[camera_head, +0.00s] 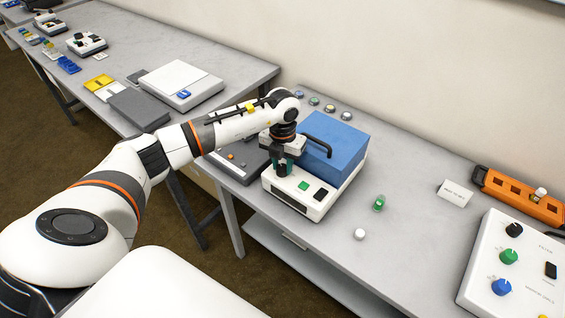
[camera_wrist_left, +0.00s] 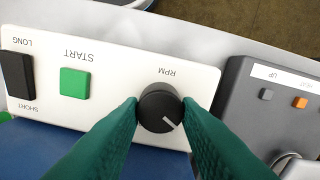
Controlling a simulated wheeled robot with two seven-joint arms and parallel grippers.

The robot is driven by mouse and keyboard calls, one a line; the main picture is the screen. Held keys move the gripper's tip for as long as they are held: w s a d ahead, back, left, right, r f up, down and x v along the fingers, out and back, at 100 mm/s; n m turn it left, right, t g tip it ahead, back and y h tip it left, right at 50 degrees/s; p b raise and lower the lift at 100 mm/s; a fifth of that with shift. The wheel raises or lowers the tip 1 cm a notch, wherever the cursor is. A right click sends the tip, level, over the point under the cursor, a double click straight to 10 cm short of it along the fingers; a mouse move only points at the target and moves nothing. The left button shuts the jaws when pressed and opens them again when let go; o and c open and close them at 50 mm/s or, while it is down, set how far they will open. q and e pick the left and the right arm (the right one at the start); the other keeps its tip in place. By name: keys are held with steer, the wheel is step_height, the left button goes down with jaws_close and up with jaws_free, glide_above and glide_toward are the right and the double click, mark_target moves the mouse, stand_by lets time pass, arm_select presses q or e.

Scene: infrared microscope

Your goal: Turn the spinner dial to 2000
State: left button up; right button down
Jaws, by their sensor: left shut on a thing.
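The spinner (camera_head: 318,160) is a white box with a blue lid and a black handle on the grey bench. Its front panel carries a black RPM dial (camera_wrist_left: 160,107) with a white pointer line, which points to the lower right in the left wrist view. My left gripper (camera_head: 283,166) reaches down over the panel. Its green fingers (camera_wrist_left: 160,110) are shut on the dial, one on each side. The dial's scale numbers cannot be read. My right gripper is in neither view.
A green START button (camera_wrist_left: 75,82) and a black LONG/SHORT switch (camera_wrist_left: 17,74) sit beside the dial. A dark grey heater device (camera_wrist_left: 270,105) stands close by. A green-capped tube (camera_head: 379,203) and a white cap (camera_head: 359,234) stand on open bench to the right.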

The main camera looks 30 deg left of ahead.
arm_select(q)
steer(key=m+b, duration=0.3)
steer(key=m, duration=0.1)
steer(key=m+b, duration=0.2)
steer(key=m, duration=0.1)
steer(key=shift+m, duration=0.3)
steer(key=shift+r, duration=0.1)
stand_by(0.3)
steer(key=shift+w, duration=0.1)
steer(key=o, duration=1)
